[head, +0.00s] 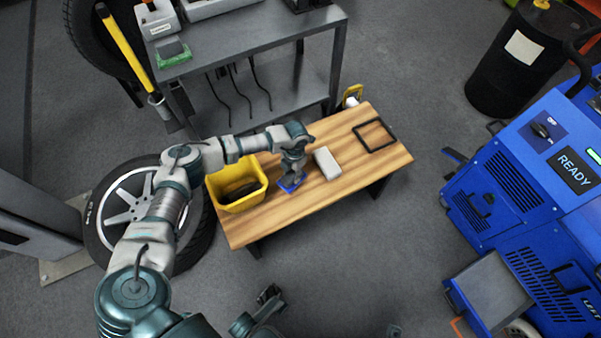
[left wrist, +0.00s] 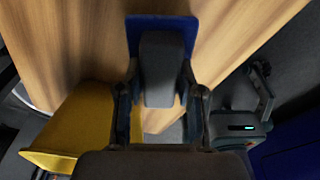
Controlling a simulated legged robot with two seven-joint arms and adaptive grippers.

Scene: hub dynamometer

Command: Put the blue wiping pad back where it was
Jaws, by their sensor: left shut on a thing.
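The blue wiping pad (head: 288,186) is below my left gripper (head: 293,172), over the wooden bench top, between a yellow bin and a pale block. In the left wrist view the pad (left wrist: 190,27) is a flat blue plate with a dark grey grip block (left wrist: 162,65) on it. The fingers of my left gripper (left wrist: 161,85) are shut on that block from both sides. I cannot tell whether the pad touches the wood or hangs just above it.
The wooden bench (head: 345,172) carries the yellow bin (head: 235,200) with dark contents, the pale block (head: 327,164) and a thin black square frame (head: 374,135). A grey metal shelf (head: 290,80) stands behind. A wheel (head: 125,205) lies left, a blue machine (head: 530,200) stands right.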

